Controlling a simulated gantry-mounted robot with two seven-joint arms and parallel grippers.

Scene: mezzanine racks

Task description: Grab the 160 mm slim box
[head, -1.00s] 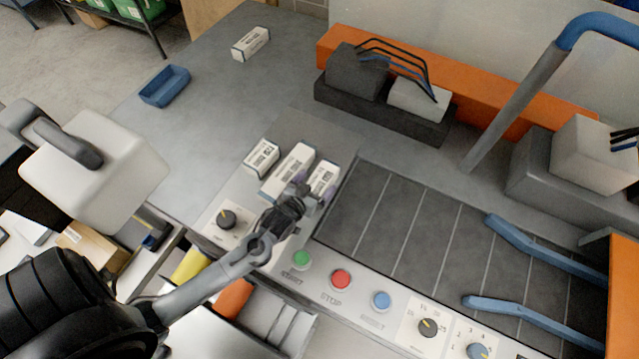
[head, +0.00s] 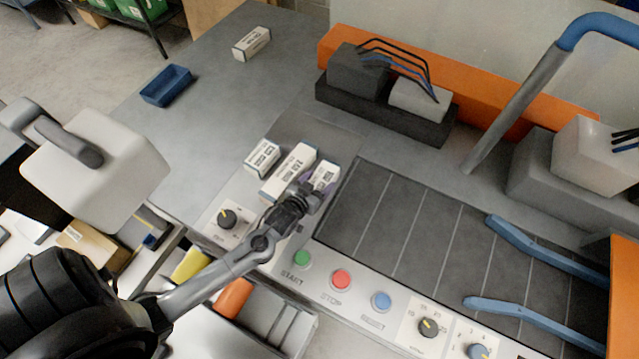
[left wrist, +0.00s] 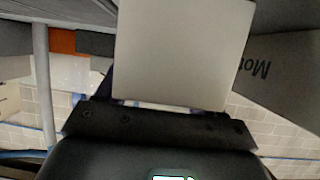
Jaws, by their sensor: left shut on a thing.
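Three white boxes with dark print stand side by side on the grey bench in the head view: a left box (head: 262,157), a longer middle box (head: 288,172) and a right-hand box (head: 327,174). I cannot read which is marked 160 mm. My left gripper (head: 312,191) is shut on the near end of the right-hand box and hides part of it. In the left wrist view, the held box (left wrist: 183,52) shows a large plain pale face in front of the gripper. My right gripper is not in view.
The middle box stands close beside the held one. A control panel with buttons (head: 341,279) runs in front. A blue tray (head: 166,86) and another white box (head: 251,43) stand farther back, with clear bench between.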

